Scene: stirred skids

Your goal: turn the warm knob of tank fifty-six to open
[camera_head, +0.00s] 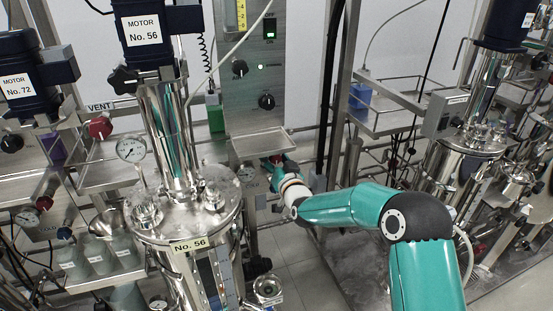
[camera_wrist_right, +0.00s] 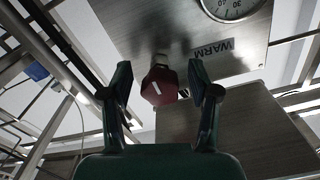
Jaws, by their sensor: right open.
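Tank fifty-six (camera_head: 208,212) is a steel vessel with a yellow "No. 56" label, left of centre in the head view. In the right wrist view the red warm knob (camera_wrist_right: 160,88) has a short, slanted white line on its face and sits on a steel panel beside the upside-down word WARM (camera_wrist_right: 213,48). My right gripper (camera_wrist_right: 161,72) is open, with one finger on each side of the knob; I cannot tell whether they touch it. In the head view my right gripper (camera_head: 274,163) is partly hidden at a small tray, and the warm knob cannot be made out. My left gripper is not in view.
The small steel tray (camera_head: 259,143) is close above my right gripper. A dial gauge (camera_wrist_right: 236,8) is on the knob's panel. A red vent knob (camera_head: 100,128) and a pressure gauge (camera_head: 131,149) are left of the tank's column. Another tank (camera_head: 466,146) stands at right.

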